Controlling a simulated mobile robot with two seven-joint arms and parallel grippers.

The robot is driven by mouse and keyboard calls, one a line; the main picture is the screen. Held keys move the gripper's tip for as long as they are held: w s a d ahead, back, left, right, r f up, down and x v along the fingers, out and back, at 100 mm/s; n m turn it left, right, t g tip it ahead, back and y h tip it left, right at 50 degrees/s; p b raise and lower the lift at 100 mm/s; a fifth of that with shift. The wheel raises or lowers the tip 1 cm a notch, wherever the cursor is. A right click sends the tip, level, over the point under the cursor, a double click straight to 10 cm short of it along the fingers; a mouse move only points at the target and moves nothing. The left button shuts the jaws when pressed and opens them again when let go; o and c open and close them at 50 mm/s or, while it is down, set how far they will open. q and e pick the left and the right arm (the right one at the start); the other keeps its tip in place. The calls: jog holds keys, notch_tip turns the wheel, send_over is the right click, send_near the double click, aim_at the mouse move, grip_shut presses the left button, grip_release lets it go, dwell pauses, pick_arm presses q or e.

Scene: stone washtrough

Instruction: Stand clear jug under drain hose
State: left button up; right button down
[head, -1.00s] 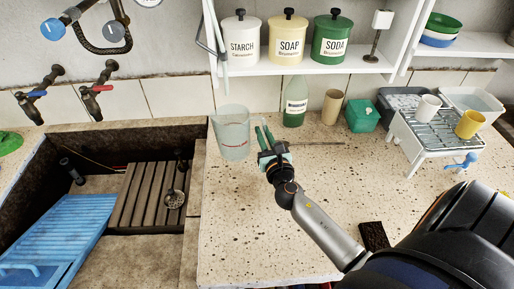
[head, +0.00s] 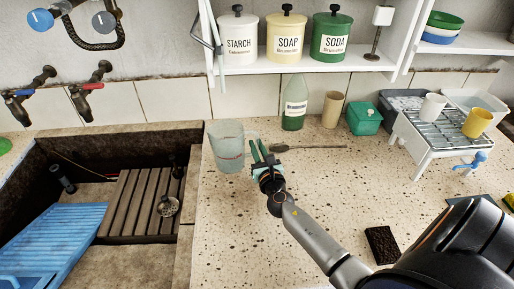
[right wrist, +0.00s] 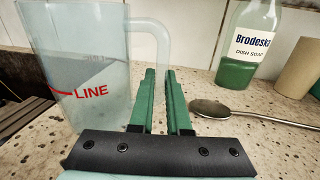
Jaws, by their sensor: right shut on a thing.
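The clear jug (head: 227,149) is upright at the left edge of the stone counter, next to the sink. It has a red line marking, and it fills the left of the right wrist view (right wrist: 85,75). My right gripper (head: 258,148) is shut on the jug's handle (right wrist: 160,40) at the jug's right side. Its green fingers (right wrist: 165,100) hide the handle's lower part. I cannot tell whether the jug touches the counter. A braided hose (head: 92,43) hangs at the wall, upper left; I cannot tell whether it is the drain hose. My left gripper is not in view.
The sink (head: 125,142) holds a slatted board and a blue washboard (head: 50,240). A green soap bottle (head: 293,108), a spoon (head: 318,148) and a beige cup (head: 332,108) are behind my gripper. A drying rack (head: 440,137) stands right.

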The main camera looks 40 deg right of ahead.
jog(key=c, duration=0.9)
grip_release()
jog(key=shift+f, duration=0.15)
jog(key=shift+r, duration=0.2)
jog(key=v, duration=1.2)
